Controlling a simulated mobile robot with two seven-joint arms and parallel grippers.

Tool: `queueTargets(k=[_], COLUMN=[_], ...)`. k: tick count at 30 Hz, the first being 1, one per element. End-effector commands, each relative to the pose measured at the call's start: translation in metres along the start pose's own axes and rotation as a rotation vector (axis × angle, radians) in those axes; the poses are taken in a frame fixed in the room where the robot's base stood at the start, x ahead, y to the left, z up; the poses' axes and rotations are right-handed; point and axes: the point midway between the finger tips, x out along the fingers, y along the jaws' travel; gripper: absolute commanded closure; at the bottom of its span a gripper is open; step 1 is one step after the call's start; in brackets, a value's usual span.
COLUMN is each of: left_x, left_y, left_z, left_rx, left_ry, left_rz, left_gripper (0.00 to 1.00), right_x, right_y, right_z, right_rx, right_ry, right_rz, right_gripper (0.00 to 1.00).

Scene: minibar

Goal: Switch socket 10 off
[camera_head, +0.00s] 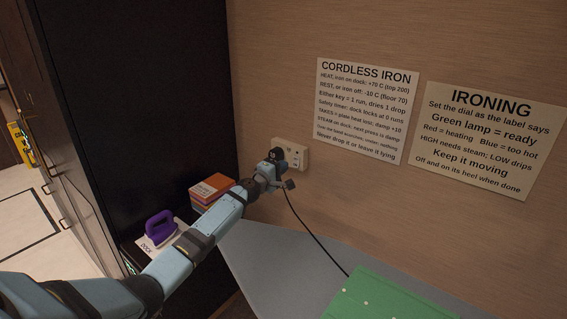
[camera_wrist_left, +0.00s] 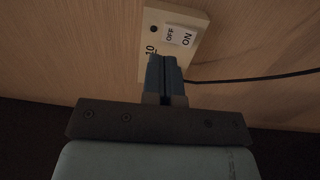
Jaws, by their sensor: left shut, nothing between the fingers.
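Socket 10 (camera_head: 298,151) is a cream plate on the wood-panelled wall, partly hidden behind my left gripper (camera_head: 286,184) in the head view. In the left wrist view the socket plate (camera_wrist_left: 200,22) carries the number 10, a dark round dot and a white rocker switch (camera_wrist_left: 180,37) marked OFF and ON. My left gripper (camera_wrist_left: 166,62) is shut and empty, with its fingertips in front of the lower part of the plate, just below the switch. I cannot tell whether the fingertips touch the plate. My right gripper is in neither view.
A black cord (camera_head: 312,232) runs from the socket to the grey ironing surface (camera_head: 265,262) with a green cloth (camera_head: 385,298). A purple iron (camera_head: 160,227) and stacked boxes (camera_head: 212,187) stand left, beside a black cabinet (camera_head: 140,100). Two signs (camera_head: 366,108) hang right of the socket.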

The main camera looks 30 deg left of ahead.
Motion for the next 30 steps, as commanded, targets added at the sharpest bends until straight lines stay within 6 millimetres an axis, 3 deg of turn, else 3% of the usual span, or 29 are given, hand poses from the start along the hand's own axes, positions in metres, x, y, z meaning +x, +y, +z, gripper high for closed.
queueTargets(k=[6, 12, 30], left_x=[-0.049, -0.075, -0.084], left_y=[0.009, 0.012, 0.012], left_z=[0.000, -0.001, -0.001], left_rx=[0.004, 0.001, 0.001], left_ry=[-0.001, 0.000, 0.000], left_rz=[-0.004, -0.003, -0.002], left_gripper=[1.00, 1.00, 1.00], right_x=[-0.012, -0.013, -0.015], right_y=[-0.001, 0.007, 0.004], right_z=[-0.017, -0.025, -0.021], right_rx=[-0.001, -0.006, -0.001], right_ry=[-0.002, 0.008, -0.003], right_rz=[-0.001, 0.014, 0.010], right_gripper=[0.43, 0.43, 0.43])
